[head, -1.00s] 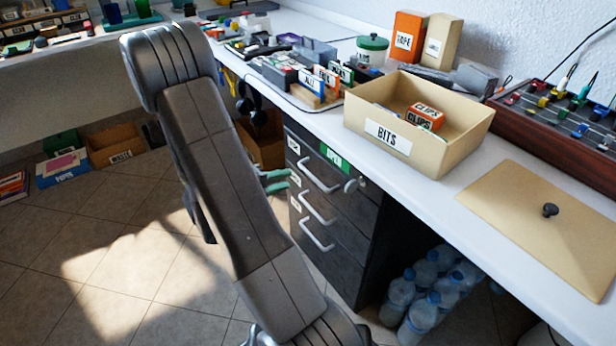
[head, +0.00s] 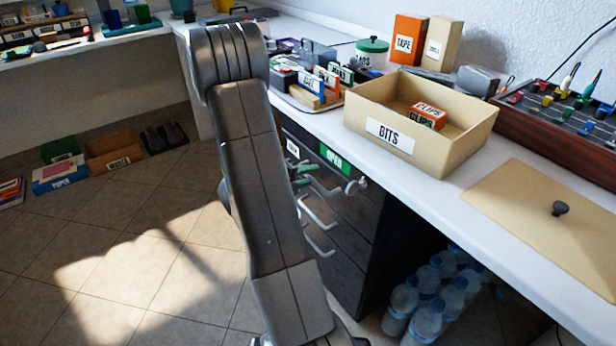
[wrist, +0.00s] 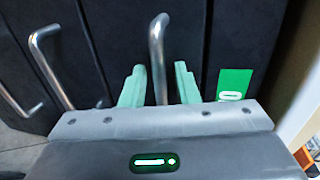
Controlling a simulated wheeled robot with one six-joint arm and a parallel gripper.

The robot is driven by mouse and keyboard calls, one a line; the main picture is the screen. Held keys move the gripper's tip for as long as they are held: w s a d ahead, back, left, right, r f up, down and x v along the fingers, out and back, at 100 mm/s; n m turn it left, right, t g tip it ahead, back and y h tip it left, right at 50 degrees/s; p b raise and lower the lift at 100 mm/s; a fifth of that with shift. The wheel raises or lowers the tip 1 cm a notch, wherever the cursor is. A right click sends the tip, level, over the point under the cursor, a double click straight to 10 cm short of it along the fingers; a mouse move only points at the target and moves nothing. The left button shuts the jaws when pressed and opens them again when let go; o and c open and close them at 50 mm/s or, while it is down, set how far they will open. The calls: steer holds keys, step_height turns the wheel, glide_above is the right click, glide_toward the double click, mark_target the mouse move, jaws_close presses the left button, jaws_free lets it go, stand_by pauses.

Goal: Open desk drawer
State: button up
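The dark desk drawer unit (head: 345,215) stands under the white desk top, with several metal bar handles and a green OPEN label (head: 337,158) near its top. The drawer fronts look flush and shut. My gripper (head: 315,182) is at the top drawer's handle, partly hidden behind my arm. In the wrist view, my gripper's two green fingers (wrist: 159,88) are open and apart, with the top handle (wrist: 157,45) between them. A gap shows on both sides of the bar. A second handle (wrist: 50,65) lies to the left.
A beige BITS box (head: 420,145) and a flat lid with a knob (head: 550,212) sit on the desk top. Water bottles (head: 430,300) stand under the desk, right of the drawers.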

jaws_close()
steer(key=shift+a, duration=0.1)
steer(key=f+p+v, duration=0.3)
steer(key=p+v, duration=0.4)
steer(key=v, duration=1)
steer(key=s+a+f+p+v, duration=0.1)
steer(key=f+p+v, duration=0.3)
steer(key=v, duration=1.3)
steer(key=shift+a+p, duration=0.25)
steer(key=shift+p, duration=2.05)
steer(key=shift+s+f, duration=0.1)
jaws_free()
steer(key=p+v, duration=0.1)
steer(key=v, duration=1.3)
